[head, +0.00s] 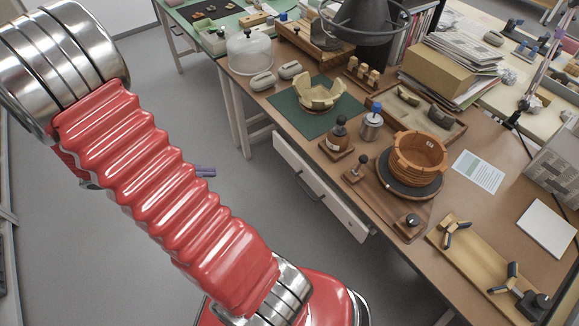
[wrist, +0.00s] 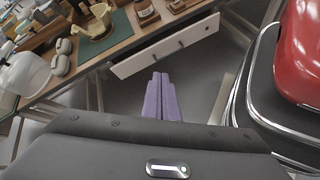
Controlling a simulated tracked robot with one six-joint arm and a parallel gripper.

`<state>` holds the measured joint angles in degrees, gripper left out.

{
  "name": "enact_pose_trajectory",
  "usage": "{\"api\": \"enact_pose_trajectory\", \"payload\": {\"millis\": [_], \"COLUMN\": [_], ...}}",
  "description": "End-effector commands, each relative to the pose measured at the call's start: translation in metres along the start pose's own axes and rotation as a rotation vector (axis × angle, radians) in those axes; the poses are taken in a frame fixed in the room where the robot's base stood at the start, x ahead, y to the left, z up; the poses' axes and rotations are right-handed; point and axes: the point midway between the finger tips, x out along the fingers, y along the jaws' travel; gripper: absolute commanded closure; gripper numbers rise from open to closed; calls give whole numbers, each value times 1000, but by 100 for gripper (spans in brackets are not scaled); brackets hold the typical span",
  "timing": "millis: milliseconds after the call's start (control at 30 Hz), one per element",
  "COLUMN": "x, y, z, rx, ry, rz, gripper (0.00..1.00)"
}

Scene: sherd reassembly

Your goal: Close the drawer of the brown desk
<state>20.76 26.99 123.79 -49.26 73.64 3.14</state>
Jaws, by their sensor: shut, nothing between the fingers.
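The brown desk (head: 262,103) carries a white drawer (head: 340,208) under its near long edge, with a dark handle on the front. In the head view the drawer front seems to stand out somewhat from the desk edge; I cannot tell how far. The drawer front also shows in the wrist view (wrist: 150,58), above and beyond the fingertips. My gripper (head: 208,171) has purple fingers, mostly hidden behind my red arm in the head view. In the wrist view the gripper (wrist: 160,78) is shut and empty, its fingers together and apart from the drawer front.
A clear dome (head: 250,53), a green mat (head: 290,112) with a pale broken vessel, a brown bottle (head: 338,135) and an orange pot on a turntable (head: 405,188) stand on the desk. Grey floor (head: 235,190) lies open between my arm and the drawer.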

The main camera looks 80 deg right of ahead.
Motion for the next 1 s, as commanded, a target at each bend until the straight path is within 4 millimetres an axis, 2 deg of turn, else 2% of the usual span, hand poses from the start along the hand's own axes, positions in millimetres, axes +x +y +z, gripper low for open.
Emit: {"api": "enact_pose_trajectory", "payload": {"millis": [33, 300, 567, 1000], "x": [11, 64, 117, 209], "y": [1, 11, 13, -6], "z": [-4, -24, -44, -79], "rx": [-21, -129, -246, -463], "ry": [-35, -193, -325, -493], "rz": [9, 78, 142, 251], "gripper": [100, 100, 100, 100]}}
